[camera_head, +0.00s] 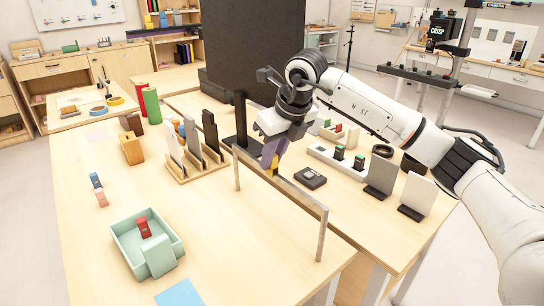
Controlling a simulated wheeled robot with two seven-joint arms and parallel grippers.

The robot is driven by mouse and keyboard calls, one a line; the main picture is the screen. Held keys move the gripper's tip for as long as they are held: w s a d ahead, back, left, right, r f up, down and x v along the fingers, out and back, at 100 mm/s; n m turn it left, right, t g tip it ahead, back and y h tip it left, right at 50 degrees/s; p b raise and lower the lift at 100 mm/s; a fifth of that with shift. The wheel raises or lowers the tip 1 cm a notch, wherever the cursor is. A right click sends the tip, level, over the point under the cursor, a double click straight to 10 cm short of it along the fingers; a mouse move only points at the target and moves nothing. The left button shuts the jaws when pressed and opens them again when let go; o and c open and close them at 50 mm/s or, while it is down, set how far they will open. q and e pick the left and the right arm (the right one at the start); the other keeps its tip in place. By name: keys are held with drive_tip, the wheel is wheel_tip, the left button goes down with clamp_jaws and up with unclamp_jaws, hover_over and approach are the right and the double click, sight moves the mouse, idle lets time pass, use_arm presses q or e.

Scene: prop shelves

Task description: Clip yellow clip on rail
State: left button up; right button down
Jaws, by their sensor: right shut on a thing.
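The rail (297,193) is a thin brown bar on two upright posts, standing at the right-front part of the near table and slanting down to the right in the head view. My right gripper (272,160) points down over the rail's far-left part. It is shut on the yellow clip (274,167), a small yellow piece showing between and below its fingers. The clip is right at or just behind the rail's top edge; I cannot tell whether it touches or grips the rail. My left gripper is not in view.
A green bin (120,246) with a red block stands at the front left. A wooden rack (183,173) with upright plates is left of the rail. A dark box (310,178) and grey and white bookend-like plates (381,177) lie to the right.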

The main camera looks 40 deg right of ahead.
drive_tip(key=shift+f+b, duration=0.3)
drive_tip(key=shift+f, duration=0.2)
idle(1.2)
drive_tip(key=c, duration=1.6)
unclamp_jaws()
drive_tip(key=v, duration=1)
drive_tip(key=shift+r, duration=0.15)
